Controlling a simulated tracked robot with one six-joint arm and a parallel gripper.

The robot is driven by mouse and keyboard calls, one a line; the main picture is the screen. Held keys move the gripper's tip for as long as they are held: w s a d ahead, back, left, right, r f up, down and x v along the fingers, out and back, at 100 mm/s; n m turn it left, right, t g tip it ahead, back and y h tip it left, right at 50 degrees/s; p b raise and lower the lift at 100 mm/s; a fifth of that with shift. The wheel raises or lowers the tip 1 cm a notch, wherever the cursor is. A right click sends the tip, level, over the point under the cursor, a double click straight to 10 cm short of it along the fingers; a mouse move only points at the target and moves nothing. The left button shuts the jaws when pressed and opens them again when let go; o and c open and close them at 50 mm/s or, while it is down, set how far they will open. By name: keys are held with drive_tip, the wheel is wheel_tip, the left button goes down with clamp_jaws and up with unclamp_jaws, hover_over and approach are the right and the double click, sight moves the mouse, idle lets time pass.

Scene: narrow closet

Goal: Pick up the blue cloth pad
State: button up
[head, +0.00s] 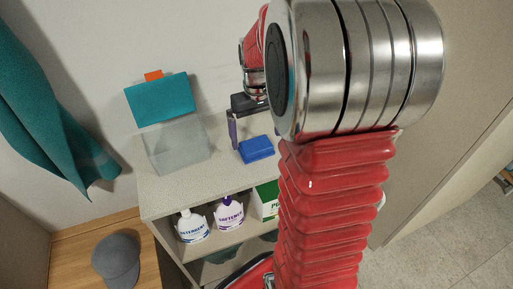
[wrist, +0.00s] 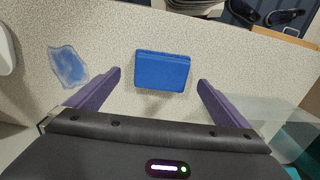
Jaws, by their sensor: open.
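The blue cloth pad (head: 256,149) lies on the light speckled top of a shelf unit in the head view. In the wrist view the pad (wrist: 162,71) lies flat, ahead of and between my two purple fingers. My gripper (wrist: 159,84) is open, with nothing between its fingers. I cannot tell how high the fingers are above the top.
Bottles (head: 229,212) and a green box (head: 266,199) are on the shelf below. A teal cloth (head: 45,110) hangs at left. A blue smear (wrist: 68,66) marks the top.

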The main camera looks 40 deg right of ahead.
sight(256, 144)
drive_tip(key=shift+a+f, duration=0.1)
drive_tip(key=shift+f, duration=2.25)
drive_tip(key=shift+c, duration=0.5)
drive_tip(key=c, duration=0.9)
